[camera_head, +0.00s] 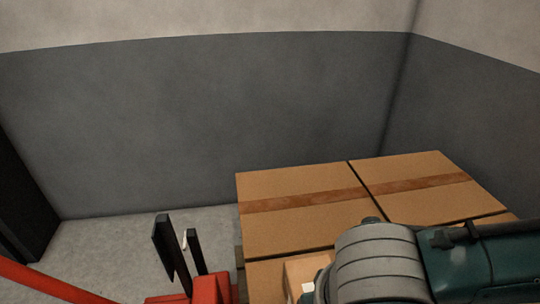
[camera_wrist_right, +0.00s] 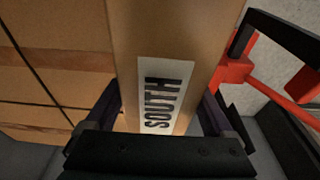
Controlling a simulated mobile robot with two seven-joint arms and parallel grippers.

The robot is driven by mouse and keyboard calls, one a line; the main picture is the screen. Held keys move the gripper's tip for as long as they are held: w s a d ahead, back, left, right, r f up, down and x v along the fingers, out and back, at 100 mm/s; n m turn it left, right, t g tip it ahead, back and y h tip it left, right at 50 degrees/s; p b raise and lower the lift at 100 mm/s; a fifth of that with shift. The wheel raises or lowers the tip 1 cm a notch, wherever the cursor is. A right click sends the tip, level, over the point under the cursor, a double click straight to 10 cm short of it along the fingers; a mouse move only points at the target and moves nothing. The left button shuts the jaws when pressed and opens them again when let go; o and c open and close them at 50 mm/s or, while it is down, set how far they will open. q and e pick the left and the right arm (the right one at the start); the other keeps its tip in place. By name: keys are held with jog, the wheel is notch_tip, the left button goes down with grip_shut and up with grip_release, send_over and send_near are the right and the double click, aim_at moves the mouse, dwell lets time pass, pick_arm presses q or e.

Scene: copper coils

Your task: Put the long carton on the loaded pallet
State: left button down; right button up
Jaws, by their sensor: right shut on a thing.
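The long carton (camera_wrist_right: 170,40) is brown with a white label reading SOUTH. My right gripper (camera_wrist_right: 160,108) is shut on it, with one dark finger on each side. In the head view a small part of the carton (camera_head: 303,267) shows beside my grey and teal right arm, which hides the rest and the gripper. It appears over the near part of the load; I cannot tell whether it touches. The loaded pallet carries taped brown cartons (camera_head: 300,218) set close together, also at the left in the right wrist view (camera_wrist_right: 60,25). The pallet base is mostly hidden. My left gripper is not seen.
A red frame (camera_head: 205,290) with black upright bars (camera_head: 168,250) stands left of the load. It also shows at the right of the wrist view (camera_wrist_right: 235,72). Grey walls (camera_head: 200,120) close the back and right. Bare floor (camera_head: 110,240) lies to the left.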

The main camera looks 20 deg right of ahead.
jog(key=b+x, duration=0.1)
jog(key=x, duration=0.2)
jog(key=shift+s+a+f+b, duration=0.1)
jog(key=shift+s+f+b, duration=0.1)
jog(key=shift+s+b, duration=0.15)
jog(key=shift+f, duration=0.1)
jog(key=shift+f, duration=0.2)
jog(key=o, duration=1.5)
